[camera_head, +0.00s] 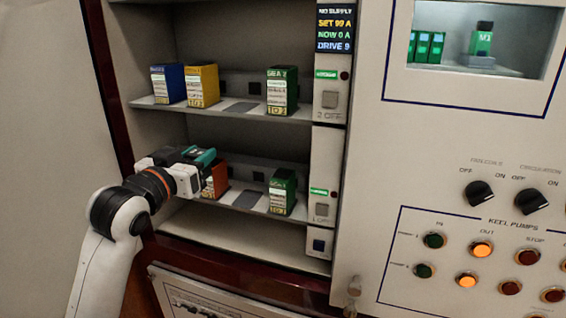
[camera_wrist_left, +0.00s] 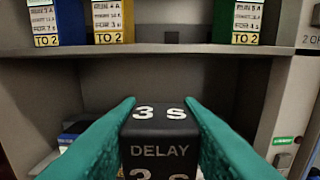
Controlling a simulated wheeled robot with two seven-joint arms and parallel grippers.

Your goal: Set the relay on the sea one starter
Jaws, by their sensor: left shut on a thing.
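My left gripper (camera_head: 203,156) is in front of the lower shelf bay, at its left end. In the left wrist view its teal fingers are shut on a black block (camera_wrist_left: 160,150) marked "3 S" and "DELAY". That block cannot be made out clearly in the head view. A green block (camera_head: 283,192), apparently labelled SEA 1, stands on the lower shelf to the right of the gripper. An orange block (camera_head: 217,182) stands just beyond the gripper, partly hidden by it. A switch (camera_head: 322,209) marked "1 OFF" is on the strip right of this shelf. My right gripper is not in view.
The upper shelf (camera_head: 220,112) holds a blue block (camera_head: 168,84), a yellow block (camera_head: 202,85) and a green SEA 2 block (camera_head: 282,90). Its edge runs above my left gripper. A panel with knobs and lamps (camera_head: 481,250) is at right.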

